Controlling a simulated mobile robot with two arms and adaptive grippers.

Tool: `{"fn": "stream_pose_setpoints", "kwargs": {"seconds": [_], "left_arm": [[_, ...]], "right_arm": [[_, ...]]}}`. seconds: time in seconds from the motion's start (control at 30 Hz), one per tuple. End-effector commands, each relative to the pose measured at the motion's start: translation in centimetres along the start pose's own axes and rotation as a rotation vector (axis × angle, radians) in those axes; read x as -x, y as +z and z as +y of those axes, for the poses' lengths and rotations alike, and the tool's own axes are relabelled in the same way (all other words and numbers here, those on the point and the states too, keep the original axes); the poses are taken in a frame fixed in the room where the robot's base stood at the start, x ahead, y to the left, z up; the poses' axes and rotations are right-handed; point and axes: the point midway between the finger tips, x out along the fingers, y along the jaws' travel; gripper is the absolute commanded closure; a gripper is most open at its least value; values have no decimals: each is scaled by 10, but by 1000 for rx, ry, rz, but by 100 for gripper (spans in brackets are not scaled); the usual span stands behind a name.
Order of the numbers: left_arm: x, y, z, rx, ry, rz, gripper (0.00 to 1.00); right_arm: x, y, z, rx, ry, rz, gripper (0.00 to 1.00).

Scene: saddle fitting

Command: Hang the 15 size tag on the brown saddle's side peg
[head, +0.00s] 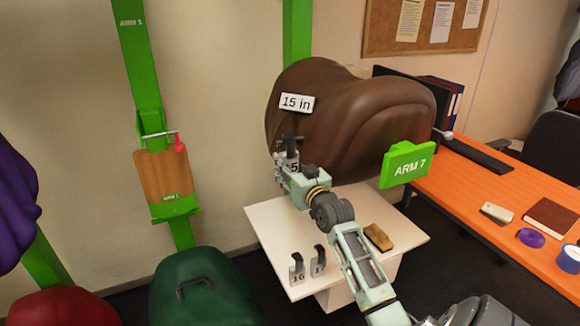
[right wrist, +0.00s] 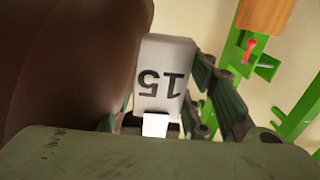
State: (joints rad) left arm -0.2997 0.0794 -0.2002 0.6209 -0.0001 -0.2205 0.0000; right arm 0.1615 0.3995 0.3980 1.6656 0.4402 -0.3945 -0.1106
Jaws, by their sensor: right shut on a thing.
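The brown saddle (head: 365,110) sits on a green stand in the head view, with a white "15 in" label (head: 297,103) on its left side. My right gripper (head: 289,168) is shut on the 15 size tag (head: 294,157), just below that label and in front of the saddle's left end. The tag's dark hook points up. In the right wrist view the tag (right wrist: 165,75) appears upside down between the fingers, close beside the saddle (right wrist: 75,65). I cannot make out the side peg or whether the hook touches it. My left gripper is out of view.
A white table (head: 265,232) below holds the 16 tag (head: 297,269), the 17 tag (head: 318,261) and a brush (head: 379,237). An orange desk (head: 500,190) fills the right.

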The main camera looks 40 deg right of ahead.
Motion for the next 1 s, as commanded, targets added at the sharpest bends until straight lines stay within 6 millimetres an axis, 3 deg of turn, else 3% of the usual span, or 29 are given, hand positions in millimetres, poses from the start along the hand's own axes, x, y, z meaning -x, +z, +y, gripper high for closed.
{"fn": "stream_pose_setpoints", "kwargs": {"seconds": [0.2, 0.23, 0.47, 0.8, 1.0], "left_arm": [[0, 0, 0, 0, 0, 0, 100], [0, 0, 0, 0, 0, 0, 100], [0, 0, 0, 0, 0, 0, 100], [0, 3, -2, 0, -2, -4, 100], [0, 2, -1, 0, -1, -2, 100]], "right_arm": [[0, 0, 0, 0, 0, 1, 86], [0, 0, 0, 0, 0, 1, 56], [0, 0, 0, 0, 0, 0, 36], [2, 1, 0, 0, 0, -2, 36], [29, 2, 0, 0, -1, -3, 36]]}}
